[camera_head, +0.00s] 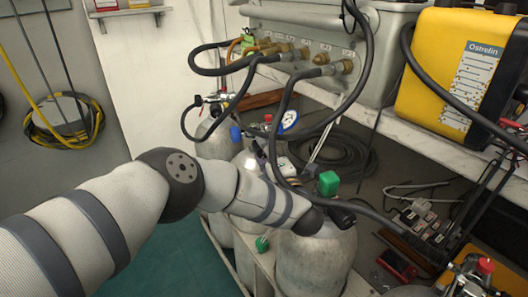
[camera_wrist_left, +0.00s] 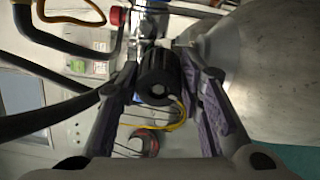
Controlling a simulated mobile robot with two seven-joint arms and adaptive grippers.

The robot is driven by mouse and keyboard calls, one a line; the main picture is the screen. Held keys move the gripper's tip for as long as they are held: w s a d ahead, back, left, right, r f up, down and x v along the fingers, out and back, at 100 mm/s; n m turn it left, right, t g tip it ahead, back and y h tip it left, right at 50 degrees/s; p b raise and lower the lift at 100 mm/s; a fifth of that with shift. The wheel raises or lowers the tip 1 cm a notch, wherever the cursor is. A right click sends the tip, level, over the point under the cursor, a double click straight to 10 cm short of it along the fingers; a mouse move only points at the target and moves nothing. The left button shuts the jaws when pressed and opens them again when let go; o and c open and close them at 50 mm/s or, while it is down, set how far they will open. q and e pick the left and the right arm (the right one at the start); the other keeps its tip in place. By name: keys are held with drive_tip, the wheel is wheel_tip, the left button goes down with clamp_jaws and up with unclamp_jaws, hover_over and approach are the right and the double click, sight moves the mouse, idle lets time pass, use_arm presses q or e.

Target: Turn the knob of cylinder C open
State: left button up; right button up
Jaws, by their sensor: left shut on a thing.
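My left gripper (camera_head: 341,217) is at the top of the front grey cylinder (camera_head: 312,262), mostly hidden behind its own wrist in the head view. In the left wrist view, its two fingers (camera_wrist_left: 158,82) are shut on a black ribbed knob (camera_wrist_left: 155,75), one finger on each side. The grey cylinder body (camera_wrist_left: 265,70) fills the right of that view. A green block-shaped part (camera_head: 328,183) stands just above the gripper in the head view. I cannot read a letter on the cylinder or tell how far the knob is turned. My right gripper is not in view.
More cylinders (camera_head: 214,142) stand behind my left arm. Black hoses run from the brass fittings (camera_head: 321,58) of the wall panel down around the valves, close to my wrist. A pressure gauge (camera_head: 289,120) hangs there. A yellow case (camera_head: 455,72) stands on the shelf at right.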

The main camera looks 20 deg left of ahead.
use_arm(q)
drive_tip(key=shift+n, duration=1.8)
drive_tip(key=o, duration=1.2)
drive_tip(key=shift+c, duration=0.2)
